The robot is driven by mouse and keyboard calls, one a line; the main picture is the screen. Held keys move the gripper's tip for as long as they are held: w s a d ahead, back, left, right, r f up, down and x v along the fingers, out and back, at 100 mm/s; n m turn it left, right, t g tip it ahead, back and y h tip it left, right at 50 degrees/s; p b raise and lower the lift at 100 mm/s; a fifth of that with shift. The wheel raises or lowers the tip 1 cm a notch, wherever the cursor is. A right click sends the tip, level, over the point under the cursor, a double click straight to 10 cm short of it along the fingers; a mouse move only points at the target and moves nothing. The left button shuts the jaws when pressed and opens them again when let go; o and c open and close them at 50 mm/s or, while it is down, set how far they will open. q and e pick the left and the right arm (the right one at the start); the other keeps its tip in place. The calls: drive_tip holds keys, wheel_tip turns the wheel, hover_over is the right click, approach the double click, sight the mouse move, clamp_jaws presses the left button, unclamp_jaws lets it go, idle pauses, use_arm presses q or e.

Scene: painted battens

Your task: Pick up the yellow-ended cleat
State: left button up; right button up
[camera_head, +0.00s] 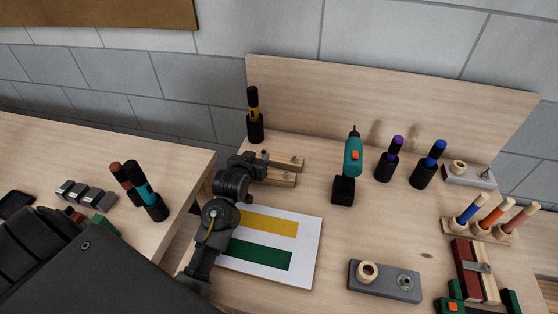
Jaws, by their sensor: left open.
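Two pale wooden cleats lie side by side at the back left of the right-hand bench, the far one (286,161) and the near one (281,179). Their right ends look plain wood. Their left ends are partly covered by my left gripper, so I cannot tell which has a yellow end. My left gripper (264,169) is open, with its fingers at the left ends of the cleats. I cannot tell whether it touches them. My right gripper is not in view.
A white sheet (312,250) with yellow and green bars lies just in front. A teal drill (352,160) stands to the right. A grey block (389,286) lies front right.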

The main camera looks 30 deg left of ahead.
sight(263, 151)
use_arm(q)
drive_tip(key=shift+f+p+x, duration=0.25)
drive_tip(key=shift+p+x, duration=0.45)
drive_tip(key=shift+x, duration=1.95)
drive_tip(key=shift+s, duration=0.15)
clamp_jaws()
